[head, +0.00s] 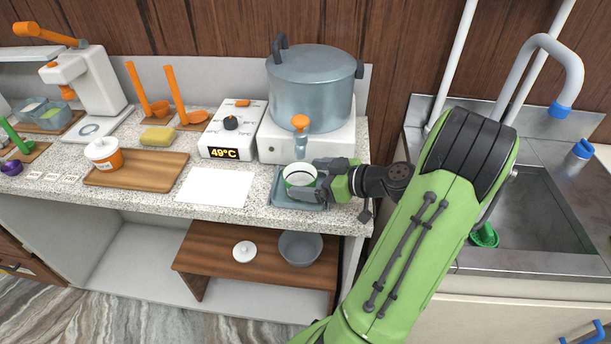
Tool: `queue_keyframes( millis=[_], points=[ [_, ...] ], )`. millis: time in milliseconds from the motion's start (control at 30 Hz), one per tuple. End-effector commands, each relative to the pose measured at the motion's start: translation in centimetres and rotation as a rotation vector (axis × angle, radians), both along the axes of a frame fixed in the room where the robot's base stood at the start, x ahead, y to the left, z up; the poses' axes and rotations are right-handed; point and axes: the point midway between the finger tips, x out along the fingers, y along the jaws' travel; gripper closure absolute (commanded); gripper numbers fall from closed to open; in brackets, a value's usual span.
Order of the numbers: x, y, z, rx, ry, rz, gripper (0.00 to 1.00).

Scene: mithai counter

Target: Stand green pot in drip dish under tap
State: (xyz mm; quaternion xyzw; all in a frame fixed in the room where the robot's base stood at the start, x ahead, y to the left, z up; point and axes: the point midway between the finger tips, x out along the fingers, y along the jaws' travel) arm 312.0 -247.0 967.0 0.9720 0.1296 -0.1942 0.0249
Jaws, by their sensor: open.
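The green pot (300,173), with a white rim and open top, stands upright in the blue-grey drip dish (287,200) under the tap. The tap (301,135), with an orange knob, sticks out from the white stand below the big steel vessel, just above and behind the pot. My gripper (312,180) comes in from the right, low at the dish. Its dark fingers are open around the pot's right side, one in front and one behind. Whether they touch the pot cannot be told, and part of the pot's side is hidden by the fingers.
The big steel vessel (310,85) stands behind. A white box reading 49°C (233,130) is to the left. A sink (535,215) is at right.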

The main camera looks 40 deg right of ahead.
Motion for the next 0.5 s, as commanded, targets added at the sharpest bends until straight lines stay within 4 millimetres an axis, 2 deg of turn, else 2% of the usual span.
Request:
queue_keyframes(
  millis=[100, 300, 500],
  points=[
    [-3.1, -1.0, 1.5, -0.003, 0.001, -0.009, 0.0],
    [-7.4, -2.1, 3.3, -0.002, 0.0, -0.005, 0.0],
    [-8.9, -2.4, 3.9, -0.001, 0.0, 0.0, 0.0]
  ],
)
